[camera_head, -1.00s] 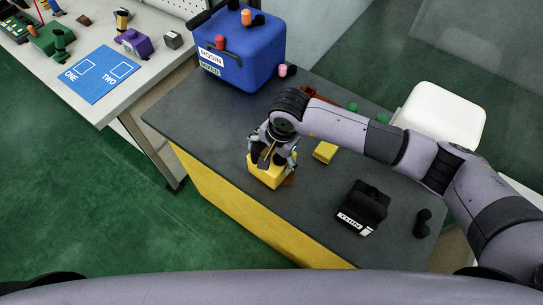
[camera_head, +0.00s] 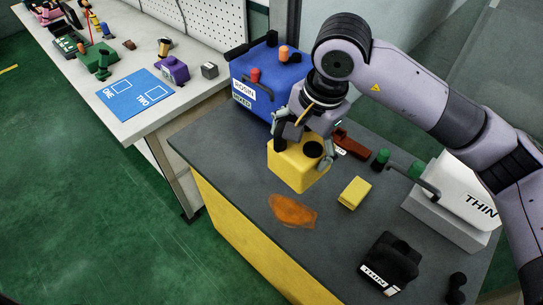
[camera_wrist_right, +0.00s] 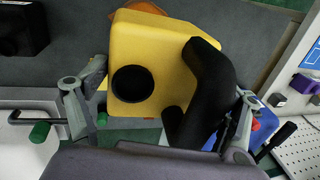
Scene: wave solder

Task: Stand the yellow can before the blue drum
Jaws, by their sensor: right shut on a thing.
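The yellow can (camera_head: 296,172) has a round black cap and a black handle. My right gripper (camera_head: 303,148) is shut on it and holds it above the dark bench top. In the right wrist view the can (camera_wrist_right: 155,62) sits between the fingers, with its handle (camera_wrist_right: 205,90) facing the camera. The blue drum (camera_head: 258,68), labelled ROSIN, stands at the back of the bench, just behind the can; my gripper hides part of its right side. My left gripper is not in view.
An orange puddle (camera_head: 292,211) lies on the dark bench (camera_head: 232,158), in front of the can. A small yellow block (camera_head: 354,193), a black THIN can (camera_head: 389,262) and a white THIN container (camera_head: 462,190) stand to the right. The bench's left front is clear.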

